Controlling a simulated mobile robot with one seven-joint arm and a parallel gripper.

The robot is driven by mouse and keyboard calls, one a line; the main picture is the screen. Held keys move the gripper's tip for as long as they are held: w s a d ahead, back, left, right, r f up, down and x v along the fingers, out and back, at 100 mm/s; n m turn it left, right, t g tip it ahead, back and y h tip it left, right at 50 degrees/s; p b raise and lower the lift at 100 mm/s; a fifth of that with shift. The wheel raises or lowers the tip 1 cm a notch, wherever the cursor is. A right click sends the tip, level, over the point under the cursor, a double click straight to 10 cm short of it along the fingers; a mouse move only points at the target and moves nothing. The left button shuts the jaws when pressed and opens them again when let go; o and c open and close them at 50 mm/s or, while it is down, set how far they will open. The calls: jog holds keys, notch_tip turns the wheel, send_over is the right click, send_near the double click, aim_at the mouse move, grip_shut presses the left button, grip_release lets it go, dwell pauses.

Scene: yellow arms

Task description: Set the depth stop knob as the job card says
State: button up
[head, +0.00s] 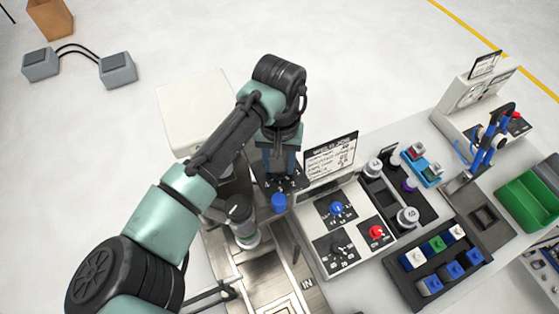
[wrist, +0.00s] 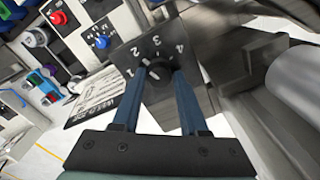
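The depth stop knob (wrist: 159,74) is dark and round, on a dark dial plate (wrist: 130,52) with white numbers, of which 1 to 4 show in the wrist view. My gripper (wrist: 161,79) has its two blue fingers on either side of this knob. The knob fills the space between the fingertips, but whether they press on it is not clear. Its pointer is hidden. In the head view my gripper (head: 280,176) reaches down over the dial plate. The white job card (head: 331,158) stands just right of it; its small writing is not readable.
Right of my gripper is a panel (head: 318,216) with a blue knob (head: 336,208), a red knob (head: 376,231) and a black knob (head: 337,245). Trays and a green bin (head: 527,202) stand farther right.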

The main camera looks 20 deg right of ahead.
jog(key=shift+o, duration=1.4)
notch_tip(320, 180, up, 13)
jog(key=b, duration=0.4)
